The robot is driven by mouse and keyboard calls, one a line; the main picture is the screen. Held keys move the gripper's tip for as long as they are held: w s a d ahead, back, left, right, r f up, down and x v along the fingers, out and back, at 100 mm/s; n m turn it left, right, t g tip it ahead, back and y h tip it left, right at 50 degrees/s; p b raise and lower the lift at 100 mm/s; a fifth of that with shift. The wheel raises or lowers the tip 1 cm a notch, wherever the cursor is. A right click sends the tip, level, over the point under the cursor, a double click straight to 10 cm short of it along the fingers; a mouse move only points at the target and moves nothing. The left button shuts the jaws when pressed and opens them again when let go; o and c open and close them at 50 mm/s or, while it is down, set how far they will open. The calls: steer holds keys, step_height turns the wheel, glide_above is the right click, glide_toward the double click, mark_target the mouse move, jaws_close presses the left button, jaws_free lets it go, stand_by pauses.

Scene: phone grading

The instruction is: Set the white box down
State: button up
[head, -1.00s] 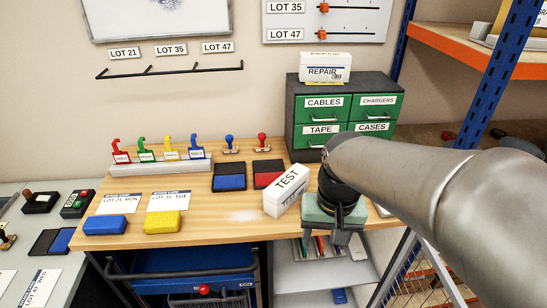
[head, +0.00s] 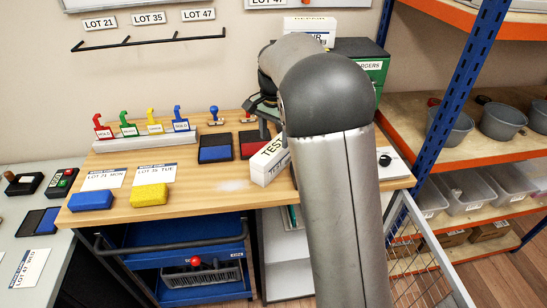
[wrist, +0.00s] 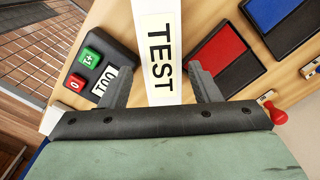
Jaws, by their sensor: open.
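The white box labelled TEST (head: 270,160) sits on the wooden table, right of the ink pads. In the wrist view the TEST box (wrist: 161,50) lies ahead of my gripper (wrist: 160,85), in line with the gap between the two spread fingers. A gap shows on each side of the box, so the fingers do not appear to grip it. In the head view my arm hides most of my gripper and the box's right end. A second white box (head: 310,27), its label partly hidden, stands on the drawer cabinet.
A blue pad (head: 214,153) and a red pad (head: 250,150) lie left of the TEST box. A red-handled stamp (wrist: 275,112) is near my gripper's right side. A counter with green and red buttons (wrist: 95,70) is at its left. Clear tabletop (head: 215,190) lies front left.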

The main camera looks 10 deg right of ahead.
mark_target(274, 160)
step_height(274, 160, down, 10)
steer(key=shift+f+p, duration=0.1)
steer(key=shift+p, duration=0.8)
steer(key=shift+w, duration=0.1)
steer(key=c, duration=1)
steer(key=shift+r, duration=0.2)
steer(key=shift+c, duration=0.2)
